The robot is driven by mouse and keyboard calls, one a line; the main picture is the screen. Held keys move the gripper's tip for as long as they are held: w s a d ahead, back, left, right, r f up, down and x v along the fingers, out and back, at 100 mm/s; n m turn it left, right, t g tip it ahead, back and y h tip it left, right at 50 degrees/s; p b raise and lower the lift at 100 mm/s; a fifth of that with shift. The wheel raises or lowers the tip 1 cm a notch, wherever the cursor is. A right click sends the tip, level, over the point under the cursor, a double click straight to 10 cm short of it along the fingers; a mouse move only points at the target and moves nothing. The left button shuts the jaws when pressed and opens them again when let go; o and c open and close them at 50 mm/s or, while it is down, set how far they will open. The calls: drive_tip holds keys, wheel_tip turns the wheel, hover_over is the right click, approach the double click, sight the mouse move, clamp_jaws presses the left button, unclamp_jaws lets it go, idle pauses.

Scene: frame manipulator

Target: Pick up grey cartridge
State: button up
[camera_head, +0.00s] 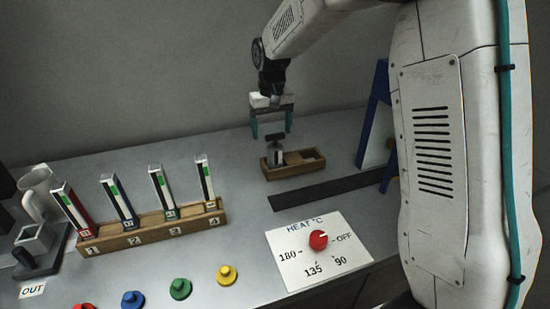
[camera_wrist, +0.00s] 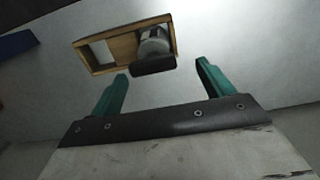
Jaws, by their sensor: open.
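The grey cartridge (camera_head: 277,154) stands in the left part of a small wooden holder (camera_head: 283,171) with a dark T-shaped handle on top. The holder's other compartment is empty. My gripper (camera_head: 271,129) has teal fingers and hangs open above and slightly behind the cartridge. In the wrist view my open gripper (camera_wrist: 160,77) spans below the cartridge (camera_wrist: 153,46), whose dark handle lies just beyond and between the fingertips. Nothing is between the fingers, and they appear apart from the cartridge. The wooden holder (camera_wrist: 99,70) also shows there.
A wooden rack (camera_head: 160,231) with several colored cartridges stands at the left. A heat dial panel (camera_head: 318,251) and a dark strip (camera_head: 325,188) lie in front of the holder. A blue frame (camera_head: 375,112) stands to its right. Colored knobs (camera_head: 180,289) line the front edge.

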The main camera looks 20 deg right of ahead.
sight(275, 140)
drive_tip(key=f, duration=0.3)
drive_tip(key=s+f, duration=0.1)
drive_tip(key=shift+d+f, duration=0.35)
drive_tip(key=shift+w+f, duration=0.1)
drive_tip(key=shift+f, duration=0.4)
drive_tip(key=c, duration=1.3)
